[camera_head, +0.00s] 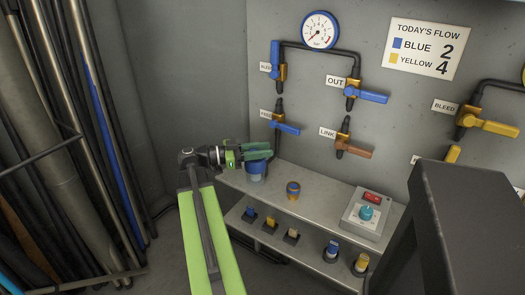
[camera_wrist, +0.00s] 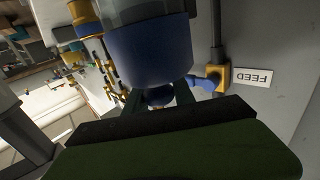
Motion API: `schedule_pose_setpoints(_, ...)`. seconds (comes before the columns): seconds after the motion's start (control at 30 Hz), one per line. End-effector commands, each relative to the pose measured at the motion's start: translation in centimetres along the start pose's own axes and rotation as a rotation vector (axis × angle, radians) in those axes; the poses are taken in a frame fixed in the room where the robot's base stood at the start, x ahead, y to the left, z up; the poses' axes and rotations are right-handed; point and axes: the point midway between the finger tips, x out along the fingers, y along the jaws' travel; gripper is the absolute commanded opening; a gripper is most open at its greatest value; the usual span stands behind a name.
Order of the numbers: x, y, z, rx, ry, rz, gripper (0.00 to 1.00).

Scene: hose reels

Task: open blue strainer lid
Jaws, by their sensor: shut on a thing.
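The blue strainer (camera_head: 256,169) stands at the left end of the upper shelf (camera_head: 330,192). My gripper (camera_head: 257,150) is at its top, reaching in from the left. In the wrist view, which is upside down, the blue lid (camera_wrist: 150,55) fills the upper middle and meets a grey, glassy body (camera_wrist: 140,10). A small round knob (camera_wrist: 160,97) on the lid sits between the two fingers of my gripper, which is shut on it. The fingers hide part of the knob. I see no gap between lid and body.
The blue feed valve (camera_head: 285,126) is on the wall close behind. Several small parts sit on the lower shelf. Pipes (camera_head: 75,130) line the left.

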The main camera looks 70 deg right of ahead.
Motion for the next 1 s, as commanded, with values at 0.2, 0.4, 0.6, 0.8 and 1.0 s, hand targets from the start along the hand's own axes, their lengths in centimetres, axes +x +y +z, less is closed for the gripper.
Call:
schedule_pose_setpoints(0.2, 0.00, -0.01, 0.00, 0.000, 0.000, 0.000, 0.00)
schedule_pose_setpoints(0.4, 0.01, -0.01, 0.00, 0.000, 0.000, 0.000, 0.00)
schedule_pose_setpoints(0.6, 0.01, -0.01, 0.00, 0.000, 0.000, 0.000, 0.00)
schedule_pose_setpoints(0.8, 0.02, -0.01, 0.00, 0.000, 0.000, 0.000, 0.00)
schedule_pose_setpoints(1.0, 0.03, -0.01, 0.00, 0.000, 0.000, 0.000, 0.00)
